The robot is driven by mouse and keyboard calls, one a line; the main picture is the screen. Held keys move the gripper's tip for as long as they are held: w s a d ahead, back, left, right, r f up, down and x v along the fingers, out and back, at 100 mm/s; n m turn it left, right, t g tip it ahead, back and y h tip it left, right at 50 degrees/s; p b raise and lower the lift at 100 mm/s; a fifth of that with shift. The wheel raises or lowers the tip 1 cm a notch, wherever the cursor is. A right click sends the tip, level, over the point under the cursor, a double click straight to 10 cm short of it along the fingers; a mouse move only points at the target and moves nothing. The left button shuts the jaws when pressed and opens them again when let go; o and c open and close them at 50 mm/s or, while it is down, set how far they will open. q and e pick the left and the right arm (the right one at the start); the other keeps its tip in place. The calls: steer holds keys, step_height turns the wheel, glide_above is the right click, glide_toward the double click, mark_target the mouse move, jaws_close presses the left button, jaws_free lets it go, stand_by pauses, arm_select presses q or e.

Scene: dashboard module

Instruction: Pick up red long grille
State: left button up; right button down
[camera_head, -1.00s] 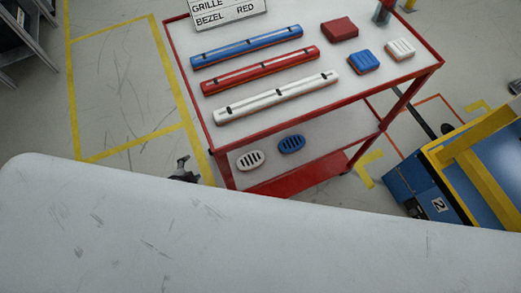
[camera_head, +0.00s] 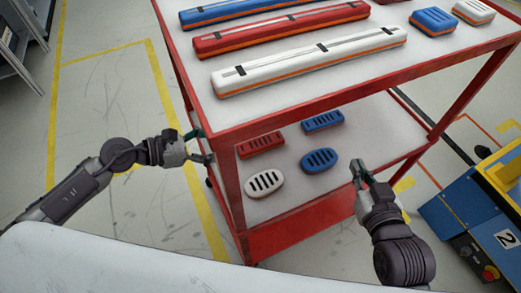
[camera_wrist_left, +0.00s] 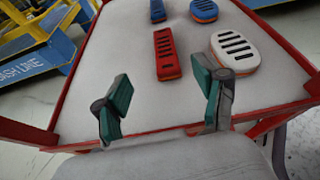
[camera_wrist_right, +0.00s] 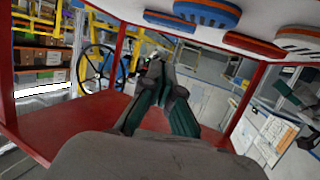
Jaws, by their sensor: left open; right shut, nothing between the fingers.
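The red long grille (camera_head: 260,145), a slotted rectangular block, lies on the lower shelf of the red cart near its left end. It also shows in the left wrist view (camera_wrist_left: 167,54), beyond my fingertips. My left gripper (camera_head: 205,146) is open at the cart's left side, beside the front left post and a little left of the red grille. In the left wrist view its two fingers (camera_wrist_left: 165,98) are spread with nothing between them. My right gripper (camera_head: 359,171) is shut and empty near the cart's front side, right of the blue oval grille.
A white oval grille (camera_head: 265,183), blue oval grille (camera_head: 319,160) and blue long grille (camera_head: 323,121) share the lower shelf. The cart's upper shelf (camera_head: 440,55) overhangs them, carrying long bars and small blocks. A blue and yellow cart (camera_head: 458,207) stands at the right.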

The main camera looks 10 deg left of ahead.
arm_select(q)
steer(key=shift+w+d+f+m, duration=0.2)
steer(key=shift+f+m, duration=0.1)
steer(key=shift+f, duration=0.1)
glide_toward(260, 142)
steer(key=x, duration=0.5)
steer(key=shift+w+a+f+b, duration=0.15)
steer(key=shift+a+b, duration=0.05)
steer(key=shift+b, duration=0.15)
steer(key=b+x, duration=0.1)
steer(key=x, duration=0.4)
steer(key=shift+s+d, duration=0.15)
steer(key=shift+s, duration=0.05)
steer(key=shift+d, duration=0.15)
steer(key=c, duration=1.2)
steer(key=shift+c, duration=0.2)
arm_select(e)
step_height(260, 142, up, 8)
steer(key=w+a+t+y, duration=0.1)
steer(key=t, duration=0.3)
steer(key=shift+w+a+f+t+y, duration=0.15)
steer(key=shift+a+f+t+y, duration=0.1)
steer(key=shift+t+y, duration=0.15)
